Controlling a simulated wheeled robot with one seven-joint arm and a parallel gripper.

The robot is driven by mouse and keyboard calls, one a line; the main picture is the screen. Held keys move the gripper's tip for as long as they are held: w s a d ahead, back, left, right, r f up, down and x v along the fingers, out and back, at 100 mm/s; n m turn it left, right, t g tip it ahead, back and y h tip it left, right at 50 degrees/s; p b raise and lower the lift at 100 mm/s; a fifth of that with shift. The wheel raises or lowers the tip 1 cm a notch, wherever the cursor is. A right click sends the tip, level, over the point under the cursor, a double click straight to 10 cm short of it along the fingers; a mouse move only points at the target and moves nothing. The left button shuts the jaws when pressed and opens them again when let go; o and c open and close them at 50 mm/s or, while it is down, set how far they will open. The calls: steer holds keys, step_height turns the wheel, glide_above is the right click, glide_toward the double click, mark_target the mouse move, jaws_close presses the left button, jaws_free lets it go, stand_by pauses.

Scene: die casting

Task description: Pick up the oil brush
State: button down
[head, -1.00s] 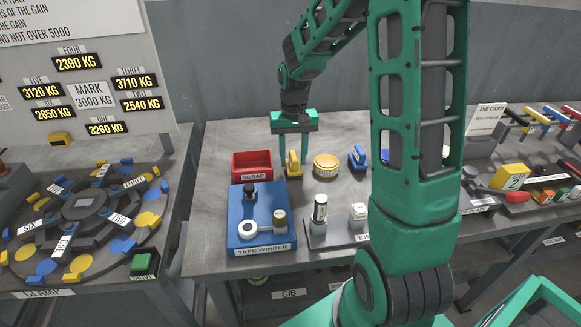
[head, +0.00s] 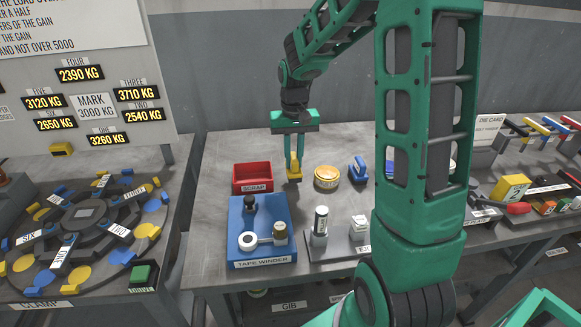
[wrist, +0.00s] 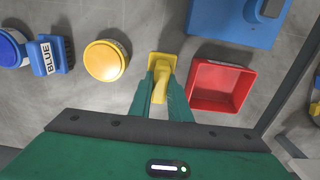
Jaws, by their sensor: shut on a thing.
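A yellow brush (head: 293,167) with an upright handle, which I take for the oil brush, stands on the grey table, right of the red tray. No label shows on it. My gripper (head: 293,156) comes down from above, its two green fingers shut on the handle. In the wrist view the fingertips (wrist: 162,82) close on the yellow handle, and the brush's square base (wrist: 164,62) shows just beyond them. The base is at or very near the tabletop; I cannot tell whether it still touches.
The red scrap tray (head: 237,182) is close on the left and a round yellow pot (head: 326,184) close on the right. A blue brush (head: 358,170) stands beyond the pot. The blue tape winder (head: 240,206) lies in front. The table behind is clear.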

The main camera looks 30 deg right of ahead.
steer(key=s+a+r, duration=0.6)
steer(key=s+r, duration=0.1)
steer(key=s, duration=0.3)
steer(key=shift+r, duration=0.25)
steer(key=c, duration=2.4)
jaws_free()
steer(key=shift+c, duration=0.2)
steer(key=shift+s, duration=0.1)
jaws_close()
